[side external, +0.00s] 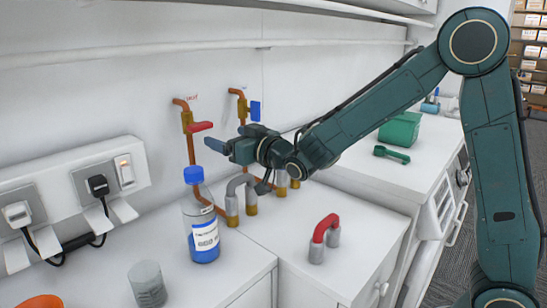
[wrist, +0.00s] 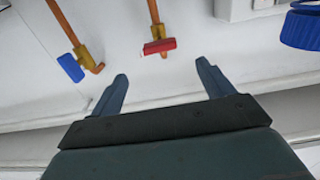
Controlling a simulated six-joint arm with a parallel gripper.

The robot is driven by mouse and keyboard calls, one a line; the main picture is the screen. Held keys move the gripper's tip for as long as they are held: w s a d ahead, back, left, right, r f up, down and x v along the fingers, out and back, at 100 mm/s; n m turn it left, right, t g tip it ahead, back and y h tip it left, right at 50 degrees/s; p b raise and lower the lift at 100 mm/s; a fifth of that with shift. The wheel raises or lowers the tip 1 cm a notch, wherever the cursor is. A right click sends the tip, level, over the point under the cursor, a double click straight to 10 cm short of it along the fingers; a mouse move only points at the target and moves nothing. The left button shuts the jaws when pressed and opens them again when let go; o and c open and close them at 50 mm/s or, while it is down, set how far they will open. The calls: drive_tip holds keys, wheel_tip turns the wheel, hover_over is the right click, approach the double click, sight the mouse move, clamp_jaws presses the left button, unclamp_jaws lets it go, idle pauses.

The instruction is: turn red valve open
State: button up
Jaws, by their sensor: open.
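The red valve (side external: 202,127) is a red handle on a copper pipe on the back wall, and it also shows in the wrist view (wrist: 159,46). In the side external view the handle sticks out to the right, roughly level. My gripper (side external: 217,147) is just below and in front of it, apart from it. In the wrist view my gripper (wrist: 162,82) is open and empty, its two fingers spread, with the red handle beyond the tips and roughly between them. The contact point on the handle is bare.
A blue valve (side external: 255,111) is on the pipe to the right. A bottle with a blue cap (side external: 205,235) stands below my gripper. Sockets with plugs (side external: 98,185) are at left.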

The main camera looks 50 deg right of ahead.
sight(197, 125)
drive_tip(key=shift+w, duration=0.1)
drive_tip(key=shift+w, duration=6.75)
drive_tip(key=c, duration=1)
